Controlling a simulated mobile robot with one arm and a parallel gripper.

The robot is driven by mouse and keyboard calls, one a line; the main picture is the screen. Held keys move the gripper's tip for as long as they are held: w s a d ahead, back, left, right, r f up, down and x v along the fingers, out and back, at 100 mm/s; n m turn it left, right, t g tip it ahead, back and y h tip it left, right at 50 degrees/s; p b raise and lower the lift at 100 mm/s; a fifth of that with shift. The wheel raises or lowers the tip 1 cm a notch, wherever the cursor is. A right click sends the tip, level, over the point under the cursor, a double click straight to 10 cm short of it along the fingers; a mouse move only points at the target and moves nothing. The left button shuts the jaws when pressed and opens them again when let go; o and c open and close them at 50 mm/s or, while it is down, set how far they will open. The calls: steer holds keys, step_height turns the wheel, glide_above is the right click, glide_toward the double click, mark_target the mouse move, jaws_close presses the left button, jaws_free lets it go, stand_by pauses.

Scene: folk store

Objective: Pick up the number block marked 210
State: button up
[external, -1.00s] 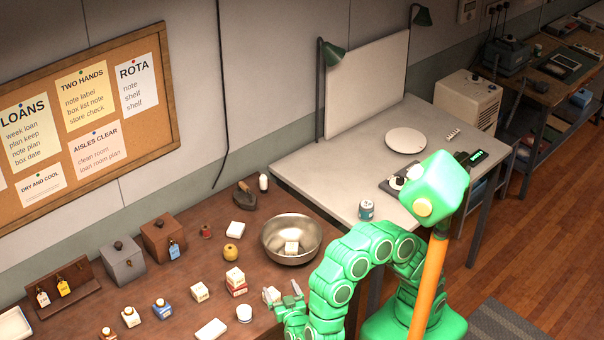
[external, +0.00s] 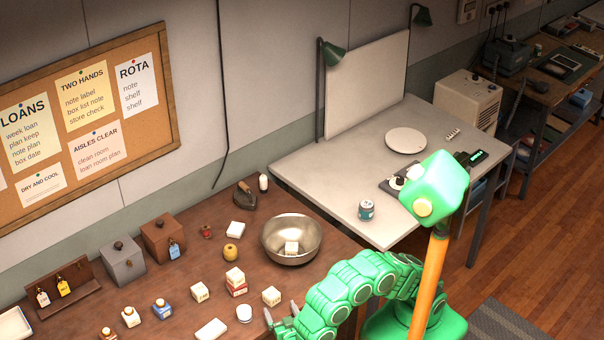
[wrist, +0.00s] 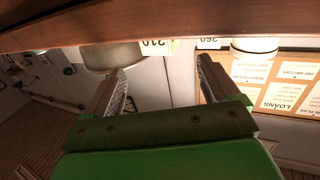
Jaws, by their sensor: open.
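A cream block with the number 210 (wrist: 157,47) shows upside down in the wrist view, beyond the gap between my fingers, its far part cut off by the brown table edge. In the external view a cream block (external: 271,296) stands on the brown table just beyond my fingertips. Its place fits the 210 block, but its number is too small to read there. My gripper (external: 281,311) is open and empty, near the table's front edge, apart from the block. Both fingers also show spread in the wrist view (wrist: 157,70).
A block marked 260 (wrist: 208,43) is nearby. A white cup (external: 244,314) stands left of the near block, and a stacked pair (external: 236,281) stands behind it. A metal bowl (external: 291,258) holding a block is at the back right. The brown table (external: 190,325) has several other small items.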

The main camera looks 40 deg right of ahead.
mark_target(274, 298)
steer(key=shift+x, duration=3.25)
steer(key=shift+w+a, duration=0.1)
steer(key=shift+a, duration=0.1)
steer(key=c, duration=1.3)
